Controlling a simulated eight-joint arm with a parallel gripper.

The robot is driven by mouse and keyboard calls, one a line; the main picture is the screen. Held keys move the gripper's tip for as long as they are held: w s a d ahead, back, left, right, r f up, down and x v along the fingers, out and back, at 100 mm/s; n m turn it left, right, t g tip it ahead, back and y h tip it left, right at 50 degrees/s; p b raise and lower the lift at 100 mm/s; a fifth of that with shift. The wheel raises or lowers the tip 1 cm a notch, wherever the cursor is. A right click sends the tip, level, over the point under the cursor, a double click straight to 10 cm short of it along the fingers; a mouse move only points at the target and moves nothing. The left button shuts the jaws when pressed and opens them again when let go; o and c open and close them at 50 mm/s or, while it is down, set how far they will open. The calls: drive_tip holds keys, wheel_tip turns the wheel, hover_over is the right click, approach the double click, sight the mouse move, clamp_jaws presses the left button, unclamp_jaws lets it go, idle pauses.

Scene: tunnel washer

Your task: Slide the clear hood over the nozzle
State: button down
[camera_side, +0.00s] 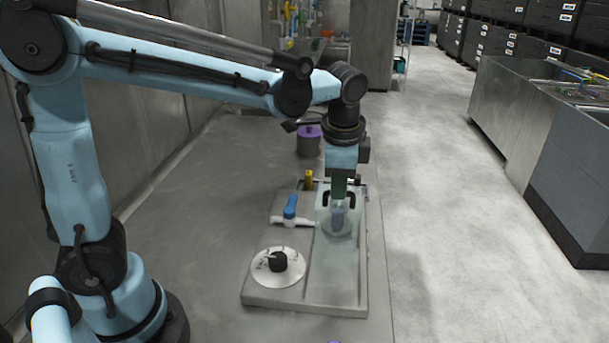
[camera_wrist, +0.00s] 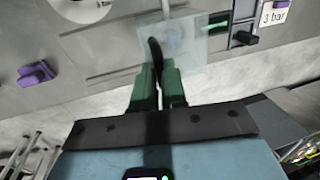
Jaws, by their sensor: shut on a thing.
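The clear hood (camera_side: 327,226) is a see-through box at the right part of the grey panel. It also shows as a pale square sheet in the wrist view (camera_wrist: 195,48). My gripper (camera_side: 339,196), with green fingers, is above it, shut on its dark handle (camera_wrist: 155,54). A blue-grey shape that looks like the nozzle (camera_side: 338,217) shows through the hood. In the wrist view a pale round form (camera_wrist: 171,10) shows faintly through the sheet. I cannot tell whether the hood is around the nozzle or in front of it.
The grey panel (camera_side: 275,296) carries a white dial with a black knob (camera_side: 278,261), a blue-handled valve (camera_side: 290,207) and a yellow block (camera_side: 309,180). A purple-topped canister (camera_side: 308,141) stands behind. A "3 bar" label (camera_wrist: 274,15) shows in the wrist view.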

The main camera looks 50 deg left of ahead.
drive_tip(key=shift+w+a, duration=0.6)
drive_tip(key=shift+a, duration=0.05)
drive_tip(key=c, duration=1.2)
unclamp_jaws()
drive_tip(key=shift+o, duration=0.2)
wheel_tip(320, 180, up, 12)
drive_tip(key=s+d, duration=0.1)
drive_tip(key=shift+s+d, duration=0.4)
drive_tip(key=shift+f, duration=0.1)
drive_tip(key=s+a+f+n+t, duration=0.2)
drive_tip(key=s+f+n, duration=0.2)
drive_tip(key=f, duration=0.2)
drive_tip(key=s+a+f+n+t+h, duration=0.1)
drive_tip(key=s+f+n+t, duration=0.2)
drive_tip(key=s+f+n, duration=0.2)
drive_tip(key=shift+s+a+f+t+h, duration=0.25)
drive_tip(key=shift+a+f+t+h, duration=0.1)
drive_tip(key=shift+f, duration=0.5)
